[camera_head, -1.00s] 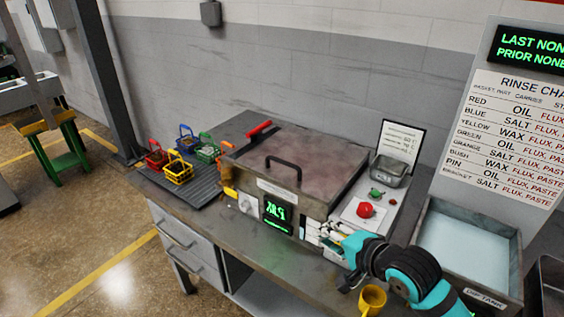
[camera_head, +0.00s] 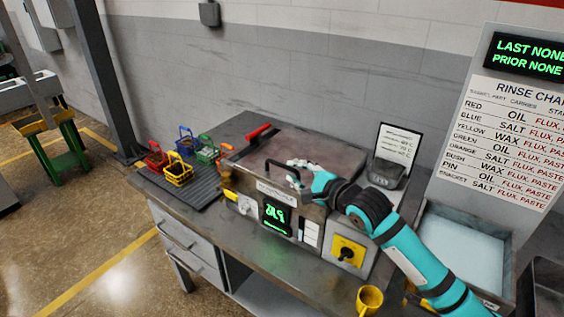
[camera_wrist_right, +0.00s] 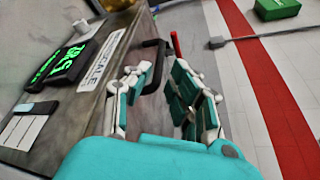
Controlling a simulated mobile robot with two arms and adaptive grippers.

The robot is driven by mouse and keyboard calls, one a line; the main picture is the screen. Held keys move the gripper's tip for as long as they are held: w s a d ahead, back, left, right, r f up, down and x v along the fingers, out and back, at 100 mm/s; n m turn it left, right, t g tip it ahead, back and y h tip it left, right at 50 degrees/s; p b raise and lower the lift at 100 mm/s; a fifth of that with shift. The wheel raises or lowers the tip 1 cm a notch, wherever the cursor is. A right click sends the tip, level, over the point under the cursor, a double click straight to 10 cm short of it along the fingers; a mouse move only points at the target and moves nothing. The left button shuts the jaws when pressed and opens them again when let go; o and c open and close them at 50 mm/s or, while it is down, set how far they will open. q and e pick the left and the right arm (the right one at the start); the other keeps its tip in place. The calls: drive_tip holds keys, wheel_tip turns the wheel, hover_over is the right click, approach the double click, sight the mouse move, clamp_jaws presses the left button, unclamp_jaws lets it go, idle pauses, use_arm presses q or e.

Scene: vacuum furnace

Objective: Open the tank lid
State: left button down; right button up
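The tank (camera_head: 262,195) stands on the bench with its brownish lid (camera_head: 305,150) lying shut on top. A black bar handle (camera_head: 268,167) rises from the lid near its front edge. My right gripper (camera_head: 294,170) is over the lid's front right, at the right end of the handle. In the right wrist view the right gripper (camera_wrist_right: 162,78) has its fingers apart, and the handle (camera_wrist_right: 154,62) shows between and just past the fingertips. I cannot tell whether they touch it. My left gripper is not in view.
Small coloured baskets (camera_head: 178,173) stand on a ribbed mat left of the tank. A red lever (camera_head: 258,132) is at the lid's back left. A yellow-plated knob (camera_head: 347,251), a yellow mug (camera_head: 369,299) and an open dip tank (camera_head: 462,252) are to the right.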

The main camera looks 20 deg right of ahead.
sight(286, 168)
drive_tip(key=p+x, duration=0.1)
drive_tip(key=x, duration=0.5)
drive_tip(key=shift+w+a+f, duration=0.1)
drive_tip(key=shift+w+f, duration=0.05)
drive_tip(key=shift+w, duration=0.1)
clamp_jaws()
